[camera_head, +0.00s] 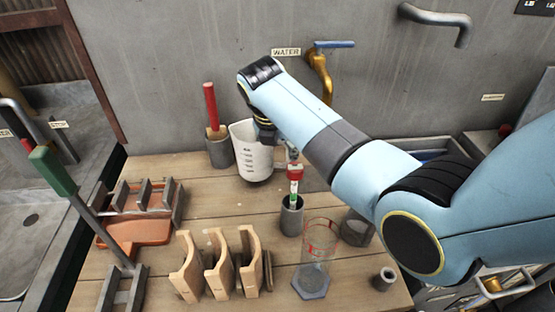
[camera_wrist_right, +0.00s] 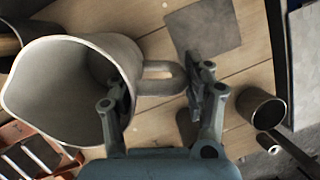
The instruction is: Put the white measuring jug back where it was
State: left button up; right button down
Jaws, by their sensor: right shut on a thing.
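The white measuring jug (camera_head: 252,158) has dark graduation marks and stands upright at the back of the wooden table (camera_head: 205,205) in the head view. In the right wrist view its wide mouth and body (camera_wrist_right: 75,88) fill the left side, with its loop handle (camera_wrist_right: 160,79) to the right. My right gripper (camera_head: 266,132) is at the jug's right side. Whether the jug's base touches the table is unclear. My left gripper is not in view.
A grey cup with a red-handled tool (camera_head: 211,108) stands left of the jug. A small pot with a red-and-white tool (camera_head: 291,215), a clear cylinder (camera_head: 316,260) and several wooden arches (camera_head: 219,263) are in front. A grey square patch (camera_wrist_right: 203,27) lies bare on the table.

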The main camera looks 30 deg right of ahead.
aim_at(280, 166)
notch_tip(280, 166, down, 3)
jog(key=shift+f, duration=0.2)
jog(key=c, duration=0.5)
grip_release()
jog(key=shift+c, duration=0.2)
jog(key=v, duration=1.2)
